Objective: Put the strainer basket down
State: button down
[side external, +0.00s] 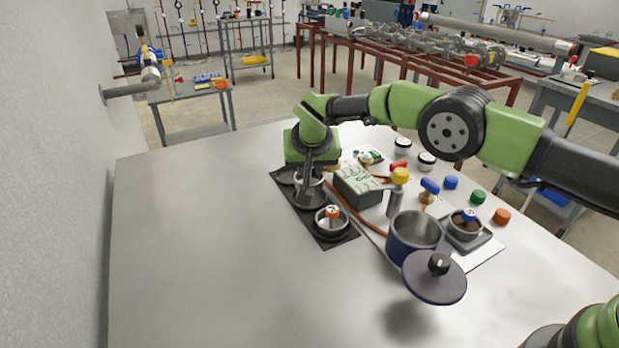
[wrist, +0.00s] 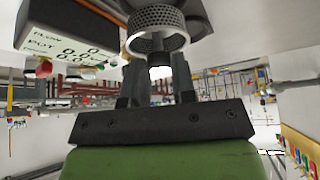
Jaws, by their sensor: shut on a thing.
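The strainer basket (wrist: 158,22) is a grey perforated metal ring in the wrist view, just beyond my fingertips. My gripper (wrist: 158,75) is shut on its stem, and the fingers partly hide the hold. In the side view my gripper (side external: 311,188) points down over the dark mat (side external: 342,239). The basket is mostly hidden there behind the fingers, low over the middle of the mat. I cannot tell whether it touches what is below it. A round black cup with an orange-topped knob (side external: 332,212) is at the mat's near end.
A grey meter box (side external: 357,187) with a display stands close right of my gripper. A blue pot (side external: 415,236) and its dark lid (side external: 434,280) are nearer the front right. Several coloured caps and fittings lie further right. The table's left side (side external: 190,240) is clear.

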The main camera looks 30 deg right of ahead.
notch_tip(320, 180, up, 6)
jog(key=shift+f, duration=0.1)
jog(key=shift+d+r, duration=0.15)
jog(key=shift+r, duration=0.4)
jog(key=s+d+r, duration=0.5)
jog(key=s+r, duration=0.1)
jog(key=s, duration=0.2)
jog(key=s+d+r, duration=0.5)
jog(key=s+r, duration=0.1)
jog(key=s, duration=0.1)
jog(key=s+f+m+g, duration=0.1)
jog(key=f+m+g, duration=0.2)
jog(key=f+m, duration=0.4)
jog(key=s+f+m+g+h, duration=0.1)
jog(key=s+f+m+g, duration=0.1)
jog(key=f+m, duration=0.5)
jog(key=s+a+f+m+g, duration=0.1)
jog(key=s+f+m+g, duration=0.1)
jog(key=f+m+g, duration=0.2)
notch_tip(320, 180, down, 3)
jog(key=shift+f+m+g+h, duration=0.1)
jog(key=shift+m+g+h, duration=0.3)
jog(key=shift+m, duration=1.8)
